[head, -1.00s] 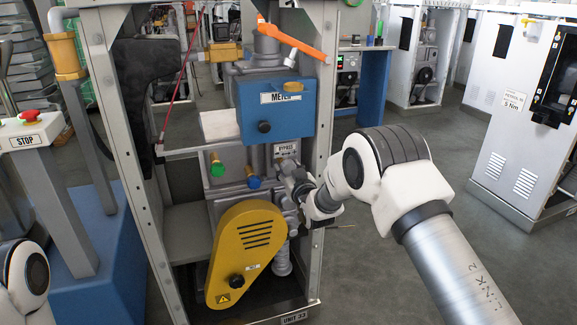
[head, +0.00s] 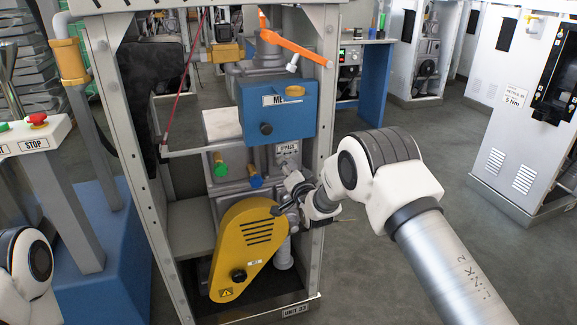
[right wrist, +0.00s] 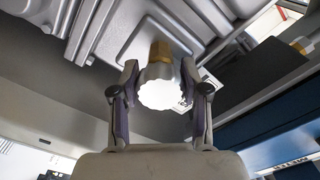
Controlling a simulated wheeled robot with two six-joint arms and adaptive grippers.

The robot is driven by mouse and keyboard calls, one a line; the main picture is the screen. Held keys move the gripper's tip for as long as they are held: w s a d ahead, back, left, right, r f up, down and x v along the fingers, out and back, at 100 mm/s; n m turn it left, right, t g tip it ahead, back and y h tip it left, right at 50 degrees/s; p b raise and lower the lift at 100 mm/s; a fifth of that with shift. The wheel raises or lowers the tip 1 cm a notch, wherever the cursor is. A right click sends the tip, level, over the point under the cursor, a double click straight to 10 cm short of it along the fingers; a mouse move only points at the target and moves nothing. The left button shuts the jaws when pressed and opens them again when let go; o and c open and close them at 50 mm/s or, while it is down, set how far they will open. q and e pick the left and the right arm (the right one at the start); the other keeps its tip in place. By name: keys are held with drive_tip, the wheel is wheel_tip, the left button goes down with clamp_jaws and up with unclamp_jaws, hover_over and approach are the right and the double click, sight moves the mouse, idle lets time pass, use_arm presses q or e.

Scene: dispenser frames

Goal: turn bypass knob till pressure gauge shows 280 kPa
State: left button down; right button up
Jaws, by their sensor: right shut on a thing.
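The BYPASS label (head: 287,149) is on the grey pump body in the cabinet in the head view. My right gripper (head: 281,209) is just below it, hiding most of what it grips. In the right wrist view, a pale, scalloped knob (right wrist: 157,90) on a brass-coloured stem (right wrist: 160,51) sits between the two fingers of the right gripper (right wrist: 160,98), which is shut on it. I cannot make out a pressure gauge dial or reading in either view. My left gripper is not in view; only part of my left arm shows at lower left.
A blue METER box (head: 277,118) hangs above, with an orange lever (head: 295,45) over it. Green (head: 220,168) and blue (head: 255,181) knobs sit to the left. A yellow cover (head: 245,250) is below. Cabinet posts (head: 318,200) stand close beside my right arm.

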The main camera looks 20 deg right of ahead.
drive_tip(key=m+p, duration=0.1)
drive_tip(key=m, duration=0.4)
drive_tip(key=shift+r+m, duration=0.15)
drive_tip(key=shift+m, duration=0.15)
drive_tip(key=m+p, duration=0.1)
drive_tip(key=m, duration=0.3)
drive_tip(key=shift+m, duration=0.4)
drive_tip(key=o, duration=1.1)
drive_tip(key=shift+o, duration=0.2)
drive_tip(key=s, duration=1.2)
drive_tip(key=shift+d, duration=0.2)
